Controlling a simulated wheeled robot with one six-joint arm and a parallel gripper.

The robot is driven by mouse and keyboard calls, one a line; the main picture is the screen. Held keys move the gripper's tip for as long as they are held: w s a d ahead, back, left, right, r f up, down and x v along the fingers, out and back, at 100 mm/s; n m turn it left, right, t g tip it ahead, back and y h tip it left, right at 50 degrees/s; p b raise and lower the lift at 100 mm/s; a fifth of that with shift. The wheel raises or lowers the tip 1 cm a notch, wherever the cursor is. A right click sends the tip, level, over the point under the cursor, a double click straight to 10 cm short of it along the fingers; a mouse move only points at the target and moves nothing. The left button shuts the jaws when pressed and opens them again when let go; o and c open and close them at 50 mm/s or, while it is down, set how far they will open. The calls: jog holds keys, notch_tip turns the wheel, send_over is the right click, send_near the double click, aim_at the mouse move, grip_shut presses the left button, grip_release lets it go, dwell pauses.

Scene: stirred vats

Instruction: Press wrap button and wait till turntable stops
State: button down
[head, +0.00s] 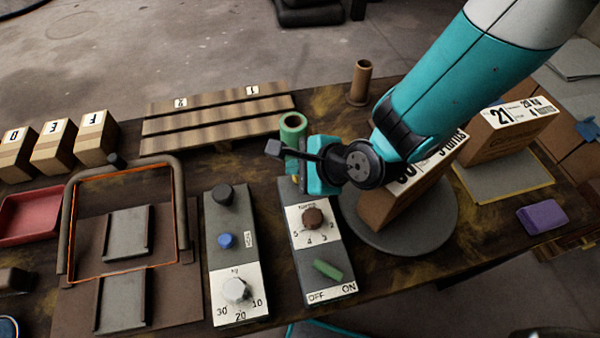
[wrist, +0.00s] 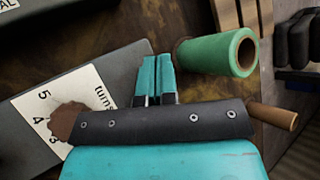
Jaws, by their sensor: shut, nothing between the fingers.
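The control box (head: 301,240) has a brown "turns" knob (head: 312,217) and a green switch (head: 327,269) above OFF and ON marks. I see no button labelled wrap; the box's far end is partly hidden behind my gripper (head: 294,170). My gripper is shut and empty over that far end. In the wrist view its teal fingertips (wrist: 154,60) are together beside the box's edge; I cannot tell whether they touch it. The grey turntable (head: 430,228) carries a labelled brown carton (head: 385,207), partly hidden by my arm. One still frame does not show whether it turns.
A green roll (head: 293,124) stands just beyond my gripper. Another panel (head: 231,255) with a blue button (head: 227,240) and a dial lies left. A second carton (head: 508,135) stands on a pad at right. A slatted rack (head: 215,120) lies behind.

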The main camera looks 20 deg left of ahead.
jog(key=shift+d+f+b, duration=0.15)
jog(key=shift+d+f, duration=0.1)
jog(key=shift+f, duration=0.35)
jog(key=shift+d+f+b, duration=0.15)
jog(key=shift+d+f, duration=0.05)
jog(key=shift+f, duration=0.35)
jog(key=shift+w+d+r, duration=0.15)
jog(key=shift+d, duration=0.05)
jog(key=shift+d+r+p, duration=0.15)
jog(key=shift+r+p, duration=0.4)
jog(key=shift+p, duration=0.1)
jog(key=shift+r, duration=0.1)
jog(key=shift+a+r, duration=0.15)
jog(key=shift+a, duration=0.05)
notch_tip(320, 180, up, 5)
jog(key=p, duration=0.4)
jog(key=shift+r+p, duration=0.1)
jog(key=shift+p, duration=0.3)
